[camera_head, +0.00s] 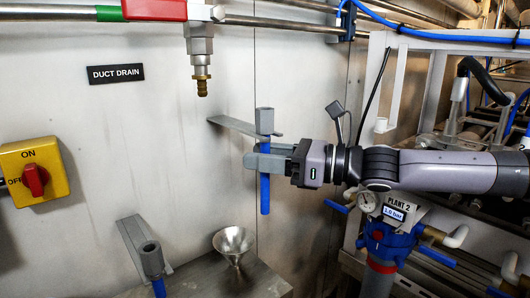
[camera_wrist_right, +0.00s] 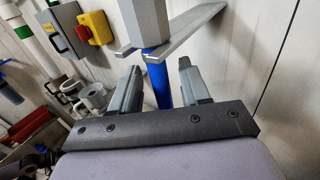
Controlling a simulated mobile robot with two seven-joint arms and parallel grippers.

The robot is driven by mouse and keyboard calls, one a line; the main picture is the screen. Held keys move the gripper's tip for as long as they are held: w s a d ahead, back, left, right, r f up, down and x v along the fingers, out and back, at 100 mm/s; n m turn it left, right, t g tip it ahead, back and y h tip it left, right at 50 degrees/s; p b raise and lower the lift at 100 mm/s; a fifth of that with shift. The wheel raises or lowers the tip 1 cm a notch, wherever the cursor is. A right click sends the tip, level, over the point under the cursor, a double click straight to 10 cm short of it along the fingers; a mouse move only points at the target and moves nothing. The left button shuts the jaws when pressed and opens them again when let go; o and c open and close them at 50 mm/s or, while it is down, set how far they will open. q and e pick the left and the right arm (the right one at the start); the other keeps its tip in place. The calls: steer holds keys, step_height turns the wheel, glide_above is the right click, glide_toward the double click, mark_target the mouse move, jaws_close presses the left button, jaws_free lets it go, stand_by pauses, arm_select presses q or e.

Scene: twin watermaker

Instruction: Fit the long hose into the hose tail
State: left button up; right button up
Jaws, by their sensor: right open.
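A blue hose (camera_head: 265,195) with a grey block-shaped top (camera_head: 264,121) hangs upright in a grey wall bracket (camera_head: 236,127). My right gripper (camera_head: 268,158) is level at the hose, just below the bracket. In the right wrist view the open fingers (camera_wrist_right: 159,70) stand on either side of the blue hose (camera_wrist_right: 158,84), with gaps showing. The brass hose tail (camera_head: 202,86) points down under the red-handled valve (camera_head: 155,10), up and left of the gripper. A second blue hose (camera_head: 159,288) sits in a lower bracket (camera_head: 131,242). My left gripper is out of view.
A metal funnel (camera_head: 233,242) stands on a steel ledge (camera_head: 215,280) below. A yellow switch box (camera_head: 35,171) is on the wall at left. Plant pipework and a white frame (camera_head: 378,80) crowd the right. The wall below the hose tail is clear.

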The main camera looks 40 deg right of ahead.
stand_by(0.3)
jaws_close()
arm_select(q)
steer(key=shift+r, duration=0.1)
arm_select(e)
steer(key=shift+r, duration=0.1)
